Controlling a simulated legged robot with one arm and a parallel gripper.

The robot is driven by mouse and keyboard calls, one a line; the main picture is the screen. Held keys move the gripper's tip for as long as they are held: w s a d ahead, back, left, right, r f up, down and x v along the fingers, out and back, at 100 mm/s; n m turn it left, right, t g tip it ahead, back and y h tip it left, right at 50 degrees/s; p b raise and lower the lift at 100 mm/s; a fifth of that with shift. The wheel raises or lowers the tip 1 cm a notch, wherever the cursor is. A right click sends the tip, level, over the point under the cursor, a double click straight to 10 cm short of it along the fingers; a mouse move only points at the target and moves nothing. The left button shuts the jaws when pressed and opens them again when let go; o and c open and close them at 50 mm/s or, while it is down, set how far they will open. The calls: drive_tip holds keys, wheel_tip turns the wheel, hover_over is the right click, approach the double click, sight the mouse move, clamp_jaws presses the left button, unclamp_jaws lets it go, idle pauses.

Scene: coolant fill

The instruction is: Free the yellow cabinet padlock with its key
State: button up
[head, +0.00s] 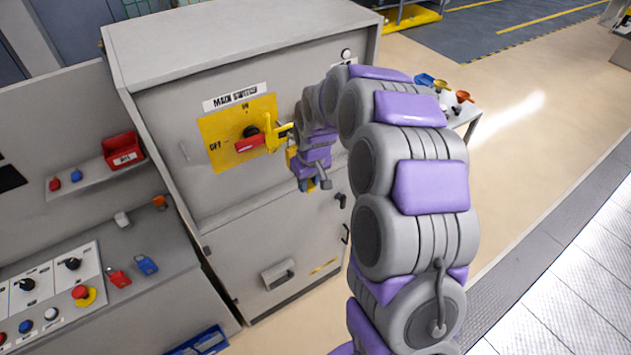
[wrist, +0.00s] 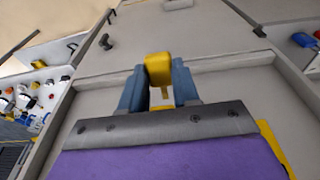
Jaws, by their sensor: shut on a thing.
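My gripper (wrist: 158,85) is shut, with its two blue-grey fingers on either side of a yellow piece. This piece looks like the yellow key (wrist: 158,68), with a thin stem below its block-like head. In the head view my gripper (head: 316,184) points down in front of the cabinet, to the right of the yellow switch plate (head: 222,128). A yellow shape that looks like the padlock (head: 270,132) is at the red switch handle (head: 250,144). Its shackle is too small to make out, and my arm partly covers this area.
The grey cabinet (head: 230,40) stands directly before me. A console with buttons and a shelf holding a red bin (head: 122,150) is at left. A small table with coloured items (head: 440,88) stands behind my arm. Floor at right is open.

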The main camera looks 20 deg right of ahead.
drive_tip(key=shift+w+a, duration=0.15)
drive_tip(key=shift+w, duration=0.2)
drive_tip(key=shift+w+a+p, duration=0.2)
drive_tip(key=shift+w+a, duration=0.05)
drive_tip(key=shift+w, duration=0.6)
drive_tip(key=shift+w+a+p, duration=0.2)
drive_tip(key=shift+w, duration=0.6)
drive_tip(key=shift+w+d, duration=0.1)
drive_tip(key=shift+w, duration=0.05)
drive_tip(key=shift+s+d+b, duration=0.35)
drive_tip(key=shift+s+d, duration=0.05)
drive_tip(key=shift+s, duration=0.6)
drive_tip(key=shift+s+d+b, duration=0.35)
drive_tip(key=shift+s+b, duration=0.05)
drive_tip(key=shift+s, duration=0.55)
drive_tip(key=shift+s+d+b, duration=0.35)
drive_tip(key=shift+s+d, duration=0.05)
drive_tip(key=shift+s, duration=0.6)
drive_tip(key=shift+s+d, duration=0.4)
drive_tip(key=shift+d, duration=0.3)
